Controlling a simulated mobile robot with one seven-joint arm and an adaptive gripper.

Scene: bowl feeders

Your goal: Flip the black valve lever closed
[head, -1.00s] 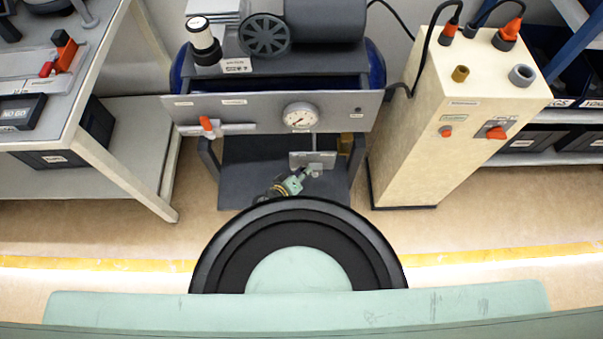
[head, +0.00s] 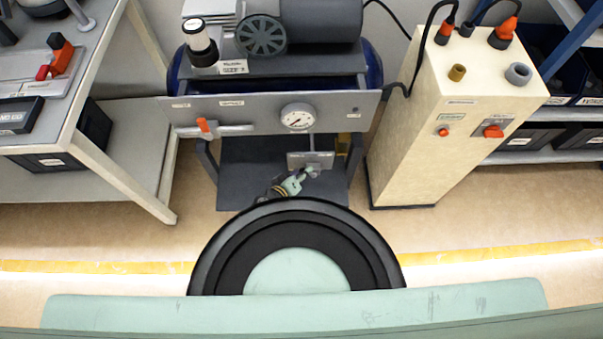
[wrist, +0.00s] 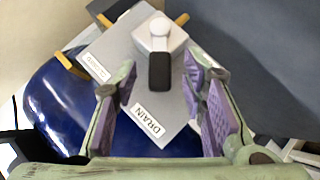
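The black valve lever (wrist: 159,71) shows in the wrist view, hanging from a pale valve body (wrist: 160,36) on a grey plate labelled DRAIN (wrist: 178,110). Its free end points toward my gripper. My gripper (wrist: 161,78) is open, with its purple-padded fingers on either side of the lever and a visible gap to each. In the head view my gripper (head: 297,180) is at the small drain plate (head: 318,160) under the compressor panel. The lever is too small to make out there.
A panel with a gauge (head: 297,117) and a red-handled valve (head: 206,127) stands above the drain plate. A blue tank (wrist: 60,98) lies behind the plate in the wrist view. A cream cabinet (head: 424,140) is on the right, a workbench (head: 88,95) on the left.

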